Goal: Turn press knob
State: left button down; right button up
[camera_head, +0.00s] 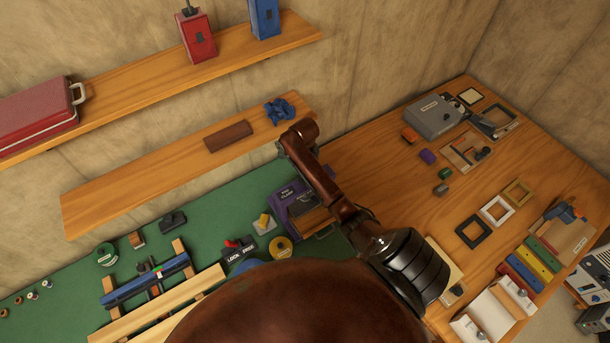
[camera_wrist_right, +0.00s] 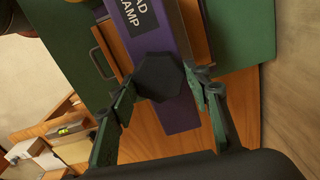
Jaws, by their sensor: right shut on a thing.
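The press knob (camera_wrist_right: 160,77) is a dark, many-sided knob in the right wrist view. It sits over the purple clamp body (camera_wrist_right: 182,112), whose white lettering is partly cut off. My right gripper (camera_wrist_right: 163,86) is shut on the knob, with one green-and-black finger on each side of it. In the head view the purple clamp (camera_head: 284,204) stands on the green mat, partly covered by my brown right arm. The knob and the right gripper cannot be made out there. My left gripper is in neither view.
The green mat (camera_head: 70,265) holds a lock base (camera_head: 238,249), a yellow roll (camera_head: 280,248) and a blue bar (camera_head: 145,282). A wooden shelf (camera_head: 165,180) runs behind. The wooden bench (camera_head: 385,185) at right carries frames and a grey box (camera_head: 433,117).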

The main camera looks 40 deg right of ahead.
jog(key=shift+s+a+f+m, duration=0.1)
jog(key=shift+a+m, duration=0.05)
jog(key=shift+m, duration=0.85)
jog(key=o, duration=1.2)
jog(key=shift+c, duration=0.2)
